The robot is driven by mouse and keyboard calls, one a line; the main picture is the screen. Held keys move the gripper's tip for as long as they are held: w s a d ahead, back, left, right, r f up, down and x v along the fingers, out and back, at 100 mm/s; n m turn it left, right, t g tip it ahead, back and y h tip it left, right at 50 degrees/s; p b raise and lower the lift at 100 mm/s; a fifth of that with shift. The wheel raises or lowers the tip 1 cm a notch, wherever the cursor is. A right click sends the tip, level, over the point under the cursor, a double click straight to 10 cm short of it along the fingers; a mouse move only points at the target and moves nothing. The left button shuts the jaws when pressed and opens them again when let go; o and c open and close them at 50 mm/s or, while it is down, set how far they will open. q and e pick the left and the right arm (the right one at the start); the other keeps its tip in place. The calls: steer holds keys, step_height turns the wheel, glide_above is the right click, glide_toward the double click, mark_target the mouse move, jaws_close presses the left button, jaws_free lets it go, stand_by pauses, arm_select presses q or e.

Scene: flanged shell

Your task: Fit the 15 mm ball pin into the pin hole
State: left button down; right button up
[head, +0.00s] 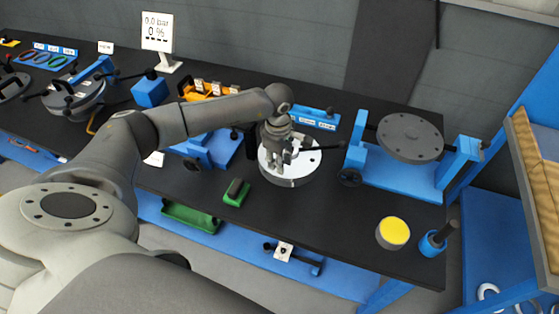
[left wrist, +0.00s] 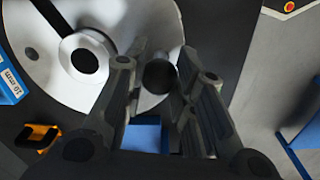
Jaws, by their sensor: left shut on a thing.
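The silver flanged shell (head: 292,178) lies on the black bench. It also fills the upper left of the left wrist view (left wrist: 150,25), with a large dark central hole (left wrist: 84,60) and a small dark hole (left wrist: 31,53) near its left edge. My left gripper (head: 284,160) is over the shell, fingers down. In the left wrist view its fingers (left wrist: 155,85) are shut around a dark round-ended piece, seemingly the ball pin (left wrist: 159,76). My right gripper is not in view.
A blue stand with a grey disc (head: 411,137) is right of the shell. A green block (head: 236,192) lies left of it. A yellow-topped cylinder (head: 393,233) and a blue holder (head: 433,243) stand at the front right. The bench in front of the shell is clear.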

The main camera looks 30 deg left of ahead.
arm_select(q)
steer(key=shift+r+p, duration=1.65)
steer(key=shift+r, duration=1.65)
steer(key=shift+d+f+y, duration=0.25)
steer(key=shift+f+y, duration=0.05)
steer(key=shift+f, duration=0.1)
steer(key=shift+w+d+f+n+g+y+b, duration=0.15)
steer(key=shift+d+f+n+g+y+b, duration=0.2)
steer(key=shift+f+n+y+b, duration=0.2)
steer(key=shift+a, duration=0.1)
steer(key=shift+b, duration=0.7)
steer(key=shift+f+b, duration=2.4)
steer(key=shift+f, duration=0.5)
steer(key=c, duration=1.1)
jaws_free()
